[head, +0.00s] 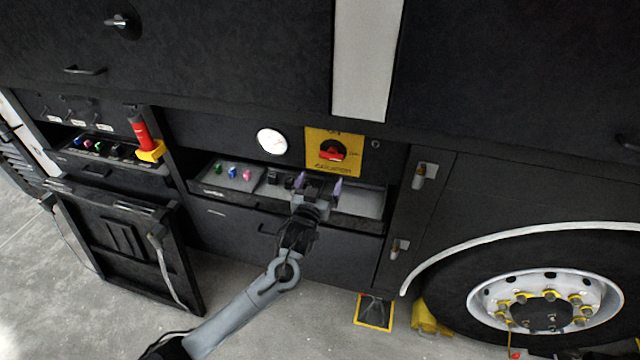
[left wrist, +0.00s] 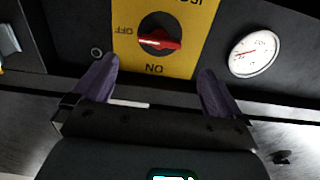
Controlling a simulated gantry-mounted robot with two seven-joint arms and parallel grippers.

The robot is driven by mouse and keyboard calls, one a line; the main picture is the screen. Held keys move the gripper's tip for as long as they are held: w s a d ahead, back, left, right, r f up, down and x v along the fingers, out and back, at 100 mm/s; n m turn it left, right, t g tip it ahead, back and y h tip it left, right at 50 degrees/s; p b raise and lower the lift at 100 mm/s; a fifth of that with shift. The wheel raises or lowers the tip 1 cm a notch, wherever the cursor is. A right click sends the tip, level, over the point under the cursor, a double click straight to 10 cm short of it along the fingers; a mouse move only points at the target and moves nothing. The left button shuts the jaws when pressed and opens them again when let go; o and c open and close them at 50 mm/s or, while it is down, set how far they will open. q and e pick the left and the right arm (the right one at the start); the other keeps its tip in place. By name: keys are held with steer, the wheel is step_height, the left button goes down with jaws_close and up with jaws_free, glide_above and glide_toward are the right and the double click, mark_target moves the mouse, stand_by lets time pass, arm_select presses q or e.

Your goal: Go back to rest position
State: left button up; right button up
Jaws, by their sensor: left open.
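My left gripper (head: 319,184) reaches in front of the open tray in the black coach side, its two purple fingers spread with nothing between them. In the left wrist view the open fingers (left wrist: 158,72) point toward the yellow isolator plate (left wrist: 125,40) and stand apart from its knob. The plate (head: 314,139) also shows in the head view, just above the gripper. Its red knob (head: 331,153) lies roughly crosswise, in line with the OFF label; the knob shows closer in the left wrist view (left wrist: 160,42). My right gripper is in neither view.
A white round gauge (head: 271,141) sits left of the plate. The tray (head: 362,200) holds small coloured parts at its left. A red and yellow tool (head: 142,135) stands farther left. An open black panel (head: 125,240) hangs below it. A wheel (head: 545,305) is at right.

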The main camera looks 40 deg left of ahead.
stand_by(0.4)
arm_select(q)
steer(key=s+d+f+g+h, duration=0.15)
steer(key=s+f, duration=0.35)
steer(key=f, duration=0.5)
steer(key=s+d+f+m+g+h, duration=0.1)
steer(key=s+d+f+g+h, duration=0.15)
steer(key=s+d+f, duration=0.5)
steer(key=s+d+f+m+g+h, duration=0.25)
steer(key=s+d, duration=0.25)
steer(key=s, duration=0.5)
steer(key=s+d+r+m+g+h, duration=0.1)
steer(key=s+d+r+m+g, duration=0.15)
steer(key=s, duration=0.35)
steer(key=s+d+r+m+g, duration=0.1)
steer(key=s+d+r+g, duration=0.15)
steer(key=s, duration=0.45)
step_height(320, 180, up, 18)
steer(key=g+p, duration=0.1)
steer(key=p, duration=1.7)
steer(key=shift+s+d+f, duration=0.15)
